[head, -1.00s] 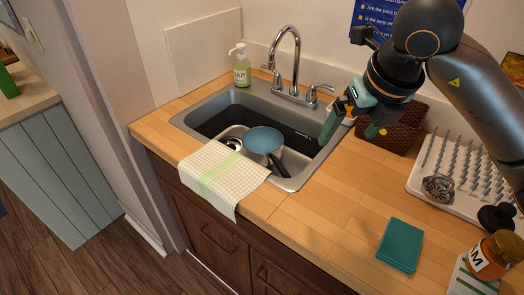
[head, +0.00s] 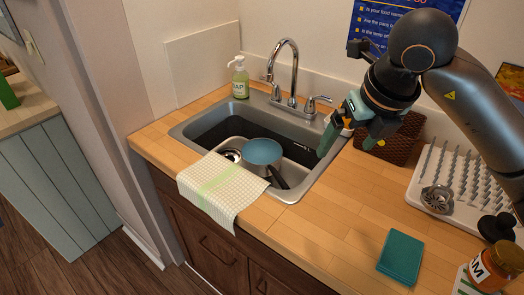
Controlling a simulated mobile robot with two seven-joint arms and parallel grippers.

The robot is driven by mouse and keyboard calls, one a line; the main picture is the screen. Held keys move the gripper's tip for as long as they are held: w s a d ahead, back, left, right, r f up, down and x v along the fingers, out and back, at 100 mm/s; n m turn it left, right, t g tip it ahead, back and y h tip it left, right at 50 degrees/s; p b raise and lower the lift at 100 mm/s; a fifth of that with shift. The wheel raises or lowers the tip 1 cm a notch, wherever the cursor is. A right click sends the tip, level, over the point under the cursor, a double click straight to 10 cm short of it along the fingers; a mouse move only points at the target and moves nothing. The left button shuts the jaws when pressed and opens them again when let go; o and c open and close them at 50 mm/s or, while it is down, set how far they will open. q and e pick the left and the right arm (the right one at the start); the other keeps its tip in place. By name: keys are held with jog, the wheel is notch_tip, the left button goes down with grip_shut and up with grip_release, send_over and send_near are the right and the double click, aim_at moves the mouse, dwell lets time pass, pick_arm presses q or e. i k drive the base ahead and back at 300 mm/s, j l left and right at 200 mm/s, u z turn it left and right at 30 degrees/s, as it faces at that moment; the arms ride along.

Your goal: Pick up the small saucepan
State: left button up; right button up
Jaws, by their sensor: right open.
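The small saucepan (head: 262,154) sits in the sink basin. It has a blue inside, a grey outer wall and a dark handle (head: 278,176) that points toward the front right. My right gripper (head: 344,146) is open and empty above the right rim of the sink, right of the saucepan and apart from it. Its green fingers point down, one over the sink edge and one near the wicker basket. My left gripper is not in view.
The metal sink (head: 190,128) has a faucet (head: 291,75) behind it and a soap bottle (head: 239,78) at its back. A checked towel (head: 222,190) hangs over the front edge. A wicker basket (head: 400,143), drying rack (head: 446,168), teal cloth (head: 401,256) and jar (head: 494,266) stand right.

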aim_at(262, 156)
jog(key=i+j, duration=0.25)
jog(key=j, duration=0.15)
jog(key=i+j+z, duration=0.1)
jog(key=i+j, duration=0.15)
jog(key=j, duration=0.15)
jog(key=i+j, duration=0.25)
jog(key=j, duration=0.2)
jog(key=i+j+z, duration=0.1)
jog(key=i+j, duration=0.15)
jog(key=j, duration=0.15)
